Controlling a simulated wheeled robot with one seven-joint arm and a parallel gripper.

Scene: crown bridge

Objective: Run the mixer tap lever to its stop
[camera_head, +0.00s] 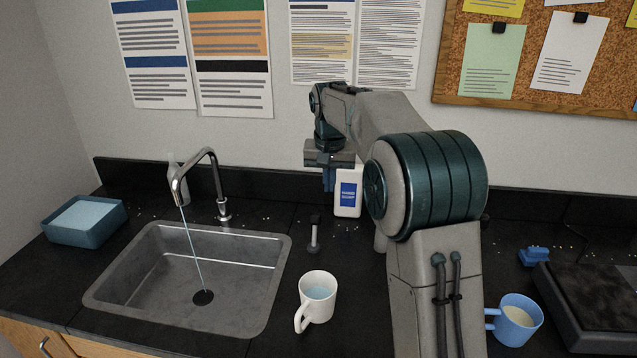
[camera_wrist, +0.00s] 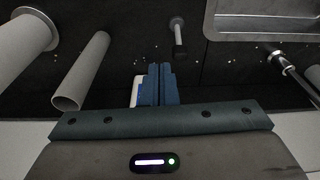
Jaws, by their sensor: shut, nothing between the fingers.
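The chrome mixer tap (camera_head: 211,165) stands behind the sink (camera_head: 265,300), and a thin stream of water runs from its spout to the drain. Its lever is too small to make out clearly near the tap's base (camera_head: 224,212). Part of the tap also shows in the wrist view (camera_wrist: 290,68). My gripper (camera_head: 328,188) points down to the right of the tap, apart from it, in front of a white bottle (camera_head: 348,200). Its blue fingers (camera_wrist: 160,70) are together and empty in the wrist view.
A short black-headed post (camera_head: 314,236) stands between sink and gripper. A white mug (camera_head: 318,300) is in front of it. A blue mug (camera_head: 516,322) and dark appliance (camera_head: 595,305) are at right. A blue tub (camera_head: 85,225) is left. Two grey cylinders (camera_wrist: 82,70) (camera_wrist: 27,35) show in the wrist view.

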